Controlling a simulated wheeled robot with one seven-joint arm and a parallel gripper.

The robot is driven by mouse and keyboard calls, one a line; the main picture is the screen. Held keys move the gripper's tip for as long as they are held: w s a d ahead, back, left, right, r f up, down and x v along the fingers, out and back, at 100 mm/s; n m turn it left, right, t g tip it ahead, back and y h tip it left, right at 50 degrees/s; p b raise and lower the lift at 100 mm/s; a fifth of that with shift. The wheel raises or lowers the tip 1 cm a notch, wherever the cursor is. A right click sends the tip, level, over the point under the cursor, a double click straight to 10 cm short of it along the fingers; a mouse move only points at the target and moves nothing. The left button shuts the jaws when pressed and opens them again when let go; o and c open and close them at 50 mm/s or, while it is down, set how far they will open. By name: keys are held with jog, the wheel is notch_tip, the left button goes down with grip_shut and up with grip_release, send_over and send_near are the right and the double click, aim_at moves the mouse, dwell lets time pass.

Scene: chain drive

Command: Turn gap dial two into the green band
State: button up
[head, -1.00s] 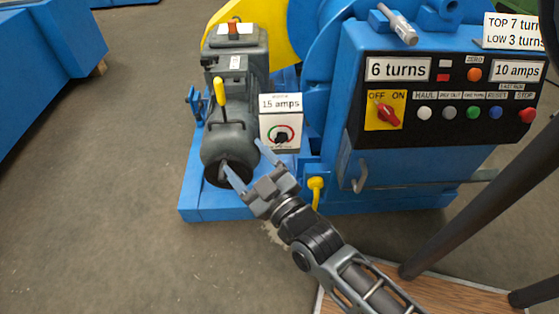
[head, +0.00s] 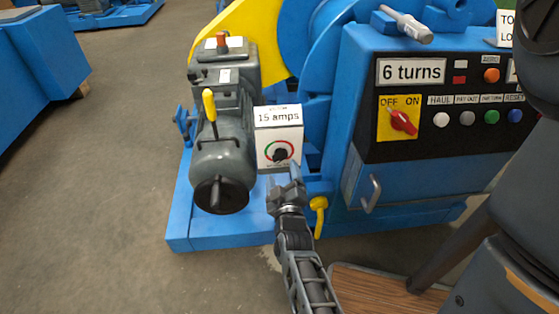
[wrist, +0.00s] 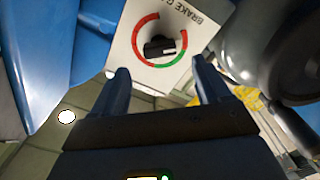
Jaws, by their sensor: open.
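The dial is a black knob (wrist: 158,47) on a white box (head: 279,136), inside a ring of red and green bands. The wrist view shows part of the word "BRAKE" beside it. The green band (wrist: 176,60) is a short arc near the knob in the wrist view. Which way the knob's mark points is too small to tell surely. No "two" is readable on the box. My gripper (head: 283,176) is open and empty, just in front of and below the dial. In the wrist view its fingers (wrist: 160,70) are spread, pointing at the knob, apparently apart from it.
A grey motor (head: 222,160) with a yellow-handled lever (head: 209,104) stands left of the box. A yellow handle (head: 318,204) is close right of my gripper. A control panel (head: 440,105) with a red switch is further right. Blue machine base (head: 215,232) lies below.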

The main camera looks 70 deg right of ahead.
aim_at(280, 159)
jog(key=shift+b+x, duration=0.5)
jog(key=shift+x, duration=2.7)
jog(key=shift+c, duration=0.4)
jog(key=c, duration=1)
jog(key=shift+o, duration=0.2)
jog(key=shift+r, duration=0.1)
